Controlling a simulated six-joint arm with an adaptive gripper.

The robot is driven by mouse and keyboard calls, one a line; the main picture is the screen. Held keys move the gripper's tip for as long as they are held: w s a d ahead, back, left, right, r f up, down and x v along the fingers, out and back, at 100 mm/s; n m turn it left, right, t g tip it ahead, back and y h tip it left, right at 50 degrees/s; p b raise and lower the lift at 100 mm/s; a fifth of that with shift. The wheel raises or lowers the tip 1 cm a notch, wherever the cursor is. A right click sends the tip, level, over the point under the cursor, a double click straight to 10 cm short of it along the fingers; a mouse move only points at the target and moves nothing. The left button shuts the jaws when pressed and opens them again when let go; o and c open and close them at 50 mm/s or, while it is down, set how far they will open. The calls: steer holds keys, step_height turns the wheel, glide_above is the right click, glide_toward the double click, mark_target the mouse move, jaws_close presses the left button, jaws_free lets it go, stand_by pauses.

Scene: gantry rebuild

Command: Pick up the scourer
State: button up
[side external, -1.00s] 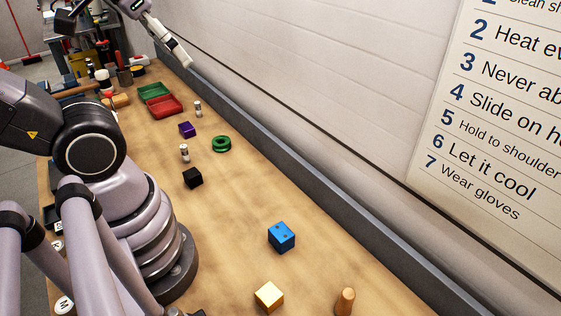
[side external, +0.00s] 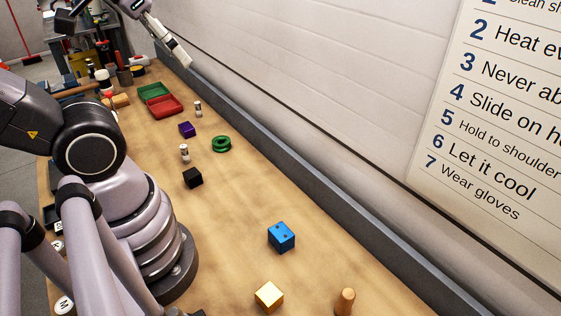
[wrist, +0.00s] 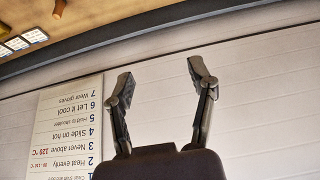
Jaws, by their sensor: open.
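I cannot make out a scourer with certainty in either view. My gripper (wrist: 161,78) is open and empty in the wrist view, its two fingers spread apart against the pale wall. In the side external view the end of my arm is high at the top left, partly cut off by the frame edge, and clear of the items on the bench.
The wooden bench (side external: 225,240) holds a blue block (side external: 281,237), yellow block (side external: 269,296), wooden peg (side external: 345,301), black cube (side external: 193,178), green ring (side external: 221,144), purple block (side external: 187,130) and red tray (side external: 164,106). The wall (side external: 320,80) borders it.

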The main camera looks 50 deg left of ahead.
steer(key=w+d+f+n+g+h, duration=0.1)
steer(key=w+d+f+g+h, duration=0.2)
steer(key=w+d+g, duration=0.3)
steer(key=n+g+h, duration=0.6)
steer(key=n+g, duration=0.2)
steer(key=g, duration=0.1)
glide_above(348, 293)
steer(key=w+a, duration=0.2)
step_height(348, 293, down, 25)
steer(key=shift+h, duration=0.3)
step_height(348, 293, down, 6)
steer(key=shift+f, duration=0.1)
steer(key=shift+f+x, duration=0.2)
steer(key=shift+x, duration=0.95)
steer(key=shift+s+d+f, duration=0.2)
steer(key=shift+d, duration=0.1)
jaws_close()
